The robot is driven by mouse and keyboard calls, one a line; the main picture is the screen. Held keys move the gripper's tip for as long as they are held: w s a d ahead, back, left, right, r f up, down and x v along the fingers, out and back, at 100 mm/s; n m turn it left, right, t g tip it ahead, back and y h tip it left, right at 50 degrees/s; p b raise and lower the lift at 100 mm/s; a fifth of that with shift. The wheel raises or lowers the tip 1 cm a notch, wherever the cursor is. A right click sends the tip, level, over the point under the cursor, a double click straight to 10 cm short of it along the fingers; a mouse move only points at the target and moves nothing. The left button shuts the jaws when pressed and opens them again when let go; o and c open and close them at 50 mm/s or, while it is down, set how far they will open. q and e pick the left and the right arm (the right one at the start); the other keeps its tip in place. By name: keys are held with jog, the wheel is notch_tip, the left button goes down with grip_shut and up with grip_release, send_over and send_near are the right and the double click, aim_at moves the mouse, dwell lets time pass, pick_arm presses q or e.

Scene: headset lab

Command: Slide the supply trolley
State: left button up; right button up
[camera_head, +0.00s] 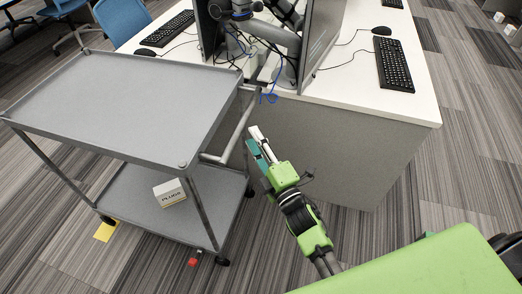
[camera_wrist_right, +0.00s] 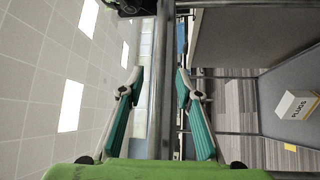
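The supply trolley (camera_head: 110,95) is grey with two shelves and stands at the left in the head view. Its push handle (camera_head: 238,125) sticks out on the right end. My right gripper (camera_head: 256,142) is just right of the handle. In the wrist view, the right gripper (camera_wrist_right: 160,85) is open, and a grey bar, seemingly the handle (camera_wrist_right: 163,60), runs between its fingers with gaps on both sides. I cannot tell how deep the bar sits. My left gripper is not in view.
A white box marked PLUGS (camera_head: 170,192) sits on the lower shelf. A white desk (camera_head: 345,95) with a grey panel, keyboards and monitors stands close behind the handle. A yellow patch (camera_head: 106,231) and a small red item (camera_head: 192,262) are low by the trolley. Blue chairs stand back left.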

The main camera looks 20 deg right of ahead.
jog(key=shift+v, duration=2.05)
jog(key=shift+f, duration=0.1)
jog(key=s+d+f+m+g+h+p, duration=0.1)
jog(key=s+f+m+g, duration=0.25)
jog(key=f, duration=0.75)
jog(key=s+f+m+g, duration=0.25)
jog(key=s+f, duration=0.25)
jog(key=f, duration=0.6)
jog(key=s+d+f+m+g+h+p, duration=0.1)
jog(key=s+f+m+g, duration=0.25)
jog(key=f, duration=0.75)
jog(key=s+d+f+m+g, duration=0.2)
jog(key=s+f, duration=0.3)
jog(key=s, duration=0.6)
jog(key=s+d+f+m+g+h, duration=0.1)
jog(key=s+f+g, duration=0.3)
jog(key=s, duration=0.7)
jog(key=s+d+f+m+g, duration=0.2)
jog(key=s+f+m+g, duration=0.1)
jog(key=s+f, duration=0.5)
jog(key=s+p, duration=0.1)
jog(key=s, duration=0.2)
jog(key=shift+s+d, duration=0.15)
jog(key=shift+d, duration=0.25)
jog(key=shift+f, duration=0.15)
